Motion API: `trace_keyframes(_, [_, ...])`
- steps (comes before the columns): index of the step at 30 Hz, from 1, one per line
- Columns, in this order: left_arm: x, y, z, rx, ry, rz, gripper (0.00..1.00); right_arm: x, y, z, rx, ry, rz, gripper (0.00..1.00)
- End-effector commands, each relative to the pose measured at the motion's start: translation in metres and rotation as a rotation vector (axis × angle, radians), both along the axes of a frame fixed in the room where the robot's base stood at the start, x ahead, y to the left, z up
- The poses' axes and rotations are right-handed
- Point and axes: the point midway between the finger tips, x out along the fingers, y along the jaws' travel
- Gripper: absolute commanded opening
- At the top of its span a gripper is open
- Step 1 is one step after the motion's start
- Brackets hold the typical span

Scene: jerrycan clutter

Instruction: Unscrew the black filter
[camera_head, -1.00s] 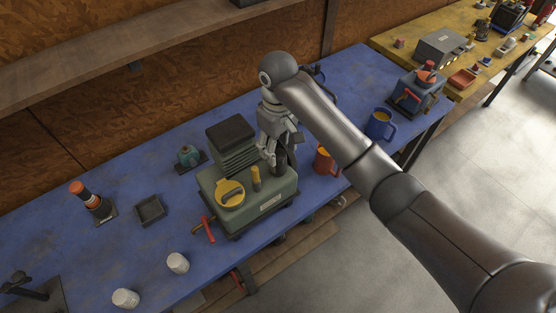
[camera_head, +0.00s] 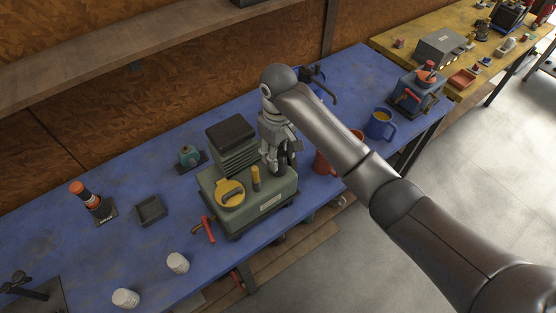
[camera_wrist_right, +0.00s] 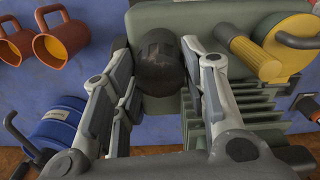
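The black filter (camera_wrist_right: 160,62) is a dark, rounded piece on the grey-green jerrycan-like unit (camera_head: 262,212). In the head view it is largely hidden behind the fingers of my right gripper (camera_head: 278,164). In the right wrist view the two fingers of that gripper (camera_wrist_right: 160,88) stand on either side of the filter. The right finger is very close to it or touching. Whether the left finger presses on it I cannot tell. The unit also carries a yellow round cap (camera_head: 230,193), a yellow post (camera_head: 256,178) and a dark ribbed block (camera_head: 232,140). My left gripper is out of view.
A red-handled valve (camera_head: 207,229) sticks out in front of the unit. Two white cups (camera_head: 177,263) stand front left. The blue table (camera_head: 70,245) is clear between them.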

Motion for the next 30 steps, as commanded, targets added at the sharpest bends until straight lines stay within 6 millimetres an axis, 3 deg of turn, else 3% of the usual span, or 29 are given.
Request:
trace_keyframes(5, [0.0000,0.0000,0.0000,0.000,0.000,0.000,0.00,0.0003,-0.0002,0.0003,-0.001,-0.001,0.030,0.16])
trace_keyframes(15, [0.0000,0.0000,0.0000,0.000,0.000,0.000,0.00,0.0006,-0.0004,0.0008,-0.001,-0.001,0.405,0.16])
trace_keyframes(26, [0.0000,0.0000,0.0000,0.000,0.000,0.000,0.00,0.0004,-0.0002,0.0008,-0.001,-0.002,0.446,0.16])
trace_keyframes(30, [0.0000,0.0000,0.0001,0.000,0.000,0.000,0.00,0.0007,-0.0006,0.0011,0.000,-0.002,0.550,0.16])
